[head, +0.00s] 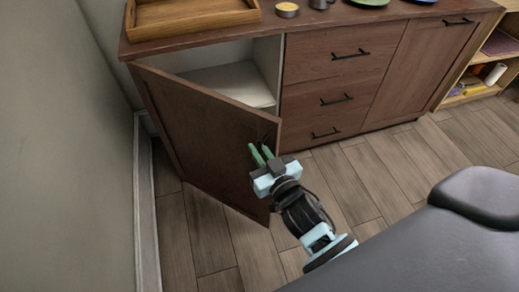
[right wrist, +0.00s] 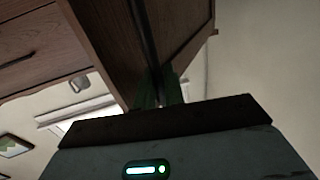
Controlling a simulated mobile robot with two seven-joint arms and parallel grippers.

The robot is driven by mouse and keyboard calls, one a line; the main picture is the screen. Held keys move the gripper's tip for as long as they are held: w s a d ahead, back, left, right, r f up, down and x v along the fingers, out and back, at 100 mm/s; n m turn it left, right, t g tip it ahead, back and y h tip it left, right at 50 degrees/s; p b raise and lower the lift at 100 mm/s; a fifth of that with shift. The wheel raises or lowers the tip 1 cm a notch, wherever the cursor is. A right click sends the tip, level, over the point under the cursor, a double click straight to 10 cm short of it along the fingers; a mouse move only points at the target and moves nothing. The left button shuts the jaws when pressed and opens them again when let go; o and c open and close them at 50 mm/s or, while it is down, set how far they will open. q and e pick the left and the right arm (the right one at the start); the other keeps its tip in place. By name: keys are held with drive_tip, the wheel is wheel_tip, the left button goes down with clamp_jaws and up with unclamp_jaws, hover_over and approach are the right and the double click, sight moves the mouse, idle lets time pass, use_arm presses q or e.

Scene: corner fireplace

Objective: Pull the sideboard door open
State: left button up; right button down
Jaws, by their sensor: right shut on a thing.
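The sideboard (head: 300,105) is dark reddish wood and stands along the wall. Its left door (head: 195,128) is swung well open toward me, and a white inside shelf (head: 225,85) shows behind it. My right gripper (head: 260,152), with green fingers, is at the free edge of the door, near its upper part, and is shut on the door's dark handle. In the right wrist view the dark handle (right wrist: 149,40) runs down the door face to the green fingertips; the exact grip is dim. My left gripper is not in view.
Three drawers with black handles are right of the opening. A grey wall (head: 60,150) stands close on the left. A shelf (head: 490,70) is at the far right.

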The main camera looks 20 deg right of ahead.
drive_tip(key=c, duration=1.6)
unclamp_jaws()
drive_tip(key=shift+s+d, duration=0.15)
drive_tip(key=shift+s, duration=1.8)
drive_tip(key=shift+s+d, duration=0.1)
drive_tip(key=shift+s, duration=1.85)
